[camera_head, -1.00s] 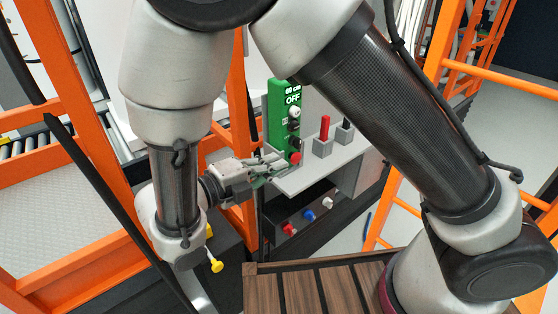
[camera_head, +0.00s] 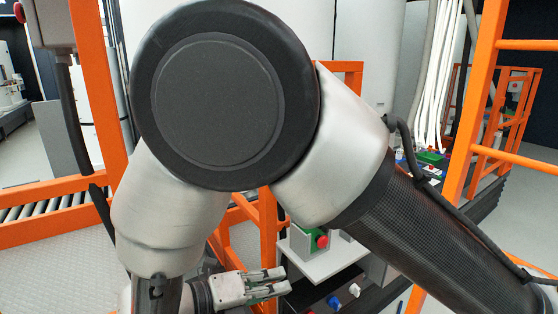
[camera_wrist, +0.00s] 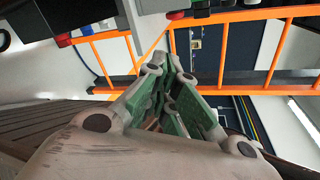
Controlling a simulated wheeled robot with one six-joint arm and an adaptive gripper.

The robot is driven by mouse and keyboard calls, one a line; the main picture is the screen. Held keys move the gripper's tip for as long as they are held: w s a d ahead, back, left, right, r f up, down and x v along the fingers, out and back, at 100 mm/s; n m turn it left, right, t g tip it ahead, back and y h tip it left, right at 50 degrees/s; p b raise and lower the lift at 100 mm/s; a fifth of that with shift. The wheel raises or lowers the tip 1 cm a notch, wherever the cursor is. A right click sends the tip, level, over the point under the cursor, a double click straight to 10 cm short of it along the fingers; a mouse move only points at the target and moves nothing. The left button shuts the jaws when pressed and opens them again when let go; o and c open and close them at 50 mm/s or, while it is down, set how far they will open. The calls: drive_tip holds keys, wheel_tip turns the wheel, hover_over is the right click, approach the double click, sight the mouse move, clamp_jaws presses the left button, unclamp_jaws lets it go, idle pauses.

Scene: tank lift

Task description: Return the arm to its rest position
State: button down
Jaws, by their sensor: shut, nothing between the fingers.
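My arm fills the middle of the head view, its large dark round joint (camera_head: 222,95) raised high and close to the camera. My gripper (camera_head: 280,281) is low in the head view, pointing right, just left of and below the grey shelf in the picture. Its fingers are shut with nothing held. In the wrist view my gripper (camera_wrist: 176,62) shows its green-padded fingers drawn together at the tips. No contact between gripper and shelf can be made out. Much of my forearm is cut off at the bottom edge.
A green control box with a red button (camera_head: 321,241) stands on the grey shelf (camera_head: 330,263), mostly hidden by my arm. An orange railing (camera_head: 50,232) stands left, and an orange ladder-like frame (camera_head: 487,90) right.

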drive_tip(key=d+r+n+g+y, duration=0.1)
drive_tip(key=d+r+n+y, duration=0.3)
drive_tip(key=d+n, duration=0.7)
drive_tip(key=s+d+r+n+g+y, duration=0.1)
drive_tip(key=d+r+n+y, duration=0.4)
drive_tip(key=d+r+n, duration=0.3)
drive_tip(key=s+d+r+n+g+y, duration=0.1)
drive_tip(key=d+r+n+y, duration=0.3)
drive_tip(key=d+n, duration=1.2)
wheel_tip(320, 180, up, 3)
drive_tip(key=shift+s+d+f, duration=0.2)
drive_tip(key=shift+d, duration=0.85)
drive_tip(key=shift+g, duration=0.3)
